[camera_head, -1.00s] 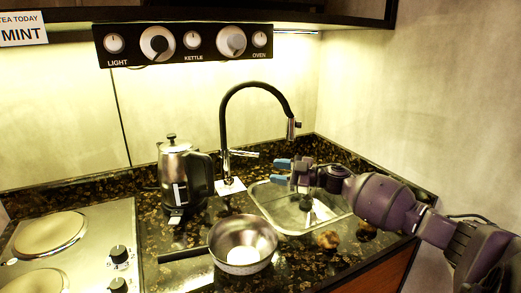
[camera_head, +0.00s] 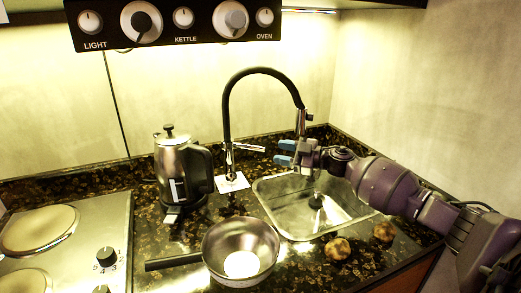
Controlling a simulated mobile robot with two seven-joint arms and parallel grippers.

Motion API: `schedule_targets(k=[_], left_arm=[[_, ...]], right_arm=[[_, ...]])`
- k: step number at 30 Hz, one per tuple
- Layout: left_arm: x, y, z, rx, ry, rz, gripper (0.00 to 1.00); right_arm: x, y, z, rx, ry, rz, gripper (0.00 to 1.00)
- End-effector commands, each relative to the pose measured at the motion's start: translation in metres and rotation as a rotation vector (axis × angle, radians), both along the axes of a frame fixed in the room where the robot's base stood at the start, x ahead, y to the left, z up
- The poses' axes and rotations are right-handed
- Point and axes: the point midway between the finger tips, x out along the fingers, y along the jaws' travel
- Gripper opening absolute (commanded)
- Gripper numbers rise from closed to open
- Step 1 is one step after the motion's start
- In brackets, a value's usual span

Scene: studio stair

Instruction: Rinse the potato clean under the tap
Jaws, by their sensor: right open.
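Two round brown potatoes with dark patches lie on the dark counter in front of the sink: one (camera_head: 338,249) near the sink's front edge, the other (camera_head: 384,231) to its right. I cannot tell which is the task's potato. The black gooseneck tap (camera_head: 228,115) stands behind the sink (camera_head: 283,225), its spout hanging over the basin. Its silver lever (camera_head: 250,148) points right. My right gripper (camera_head: 285,152) is open and empty, its blue fingertips a little right of the lever's end and apart from it in the picture. I make out no running water. My left gripper is not in view.
A metal pan (camera_head: 212,243) with a black handle stands left of the potatoes. A steel kettle (camera_head: 170,160) stands behind it, left of the tap. A hob (camera_head: 85,228) is at the left. A control panel (camera_head: 205,20) hangs above. A wall closes the right side.

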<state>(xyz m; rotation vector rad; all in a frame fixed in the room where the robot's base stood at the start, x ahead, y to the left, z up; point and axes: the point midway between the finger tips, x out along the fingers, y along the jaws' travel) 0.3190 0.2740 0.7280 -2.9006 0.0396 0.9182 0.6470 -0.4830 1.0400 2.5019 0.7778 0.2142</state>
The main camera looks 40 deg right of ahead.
Motion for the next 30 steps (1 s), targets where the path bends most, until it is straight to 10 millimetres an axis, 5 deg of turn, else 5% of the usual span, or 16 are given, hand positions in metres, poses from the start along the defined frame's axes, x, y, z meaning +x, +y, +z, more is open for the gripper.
schedule_targets(k=[13,27,30], left_arm=[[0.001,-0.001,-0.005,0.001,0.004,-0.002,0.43],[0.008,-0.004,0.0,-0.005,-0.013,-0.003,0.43],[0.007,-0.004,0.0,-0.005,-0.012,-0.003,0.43]], right_arm=[[0.051,0.035,-0.001,0.001,0.001,0.0,0.43],[0.06,0.041,0.0,0.0,0.0,-0.001,0.43],[0.06,0.041,0.0,0.001,0.0,-0.001,0.29]])
